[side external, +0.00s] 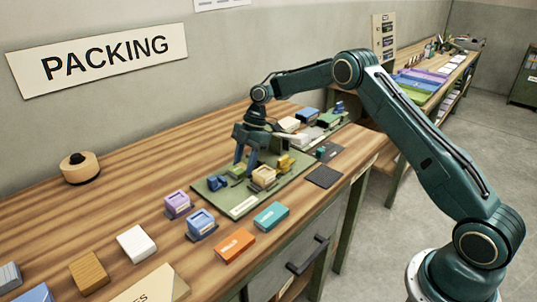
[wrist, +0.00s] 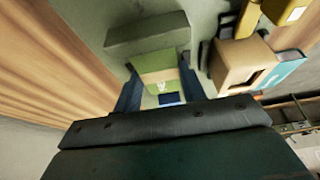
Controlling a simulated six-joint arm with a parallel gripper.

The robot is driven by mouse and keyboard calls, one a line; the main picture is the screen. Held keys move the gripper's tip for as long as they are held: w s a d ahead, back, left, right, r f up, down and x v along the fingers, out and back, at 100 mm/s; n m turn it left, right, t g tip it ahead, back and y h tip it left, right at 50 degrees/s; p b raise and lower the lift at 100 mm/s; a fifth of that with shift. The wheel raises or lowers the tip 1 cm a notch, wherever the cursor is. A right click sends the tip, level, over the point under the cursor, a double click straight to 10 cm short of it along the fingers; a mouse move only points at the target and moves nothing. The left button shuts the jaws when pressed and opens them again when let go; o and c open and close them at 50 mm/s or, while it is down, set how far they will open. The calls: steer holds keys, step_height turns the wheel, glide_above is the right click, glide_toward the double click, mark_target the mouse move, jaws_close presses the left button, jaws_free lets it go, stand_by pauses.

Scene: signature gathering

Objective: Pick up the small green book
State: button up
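My gripper (side external: 247,166) is low over the green mat (side external: 245,207) on the wooden bench. Its two blue fingers are spread apart in the wrist view (wrist: 160,94). A small green block with a pale front (wrist: 155,62), which looks like the small green book, shows between and beyond the fingers. I cannot tell whether they touch it. In the side view a small dark green item (side external: 236,172) shows by the fingertips, partly hidden by them.
A tan box (side external: 263,177) and a yellow item (side external: 285,163) stand close right of my gripper. A blue item (side external: 217,183) lies to its left. Purple (side external: 177,204), blue (side external: 201,222), teal (side external: 271,216) and orange (side external: 234,245) boxes stand in front. The bench's back left is mostly clear.

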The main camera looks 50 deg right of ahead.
mark_target(245, 165)
steer(key=shift+c, duration=1.4)
steer(key=shift+r, duration=0.1)
step_height(245, 165, up, 10)
stand_by(0.3)
